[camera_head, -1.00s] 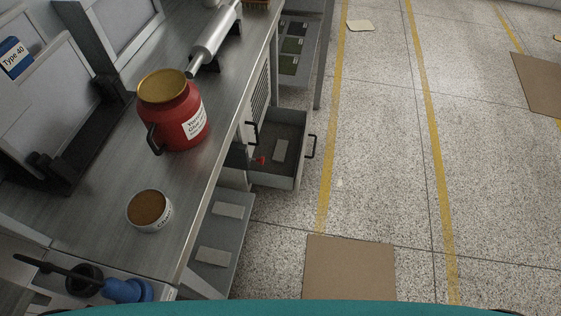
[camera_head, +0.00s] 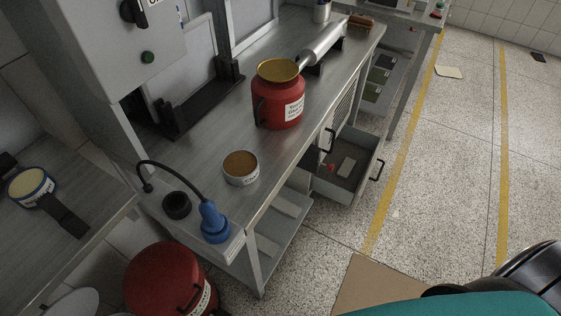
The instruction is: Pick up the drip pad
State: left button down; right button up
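I cannot tell for sure which thing is the drip pad. A flat brown sheet (camera_head: 372,286) lies on the floor at the bottom, partly hidden by my own body. A small cream pad (camera_head: 448,72) lies flat on the floor farther back, near the yellow line. Neither of my grippers shows. A dark, rounded part at the lower right seems to be a link of my arm.
A metal workbench (camera_head: 214,137) holds a red pot (camera_head: 279,105), a small tin (camera_head: 241,170) and a metal cylinder (camera_head: 322,45). Its drawer (camera_head: 345,175) stands open. A red drum (camera_head: 165,282) is at the lower left.

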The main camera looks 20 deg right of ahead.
aim_at(346, 167)
jog(key=i+l+u, duration=0.15)
jog(key=l+u, duration=1.25)
jog(key=l, duration=0.15)
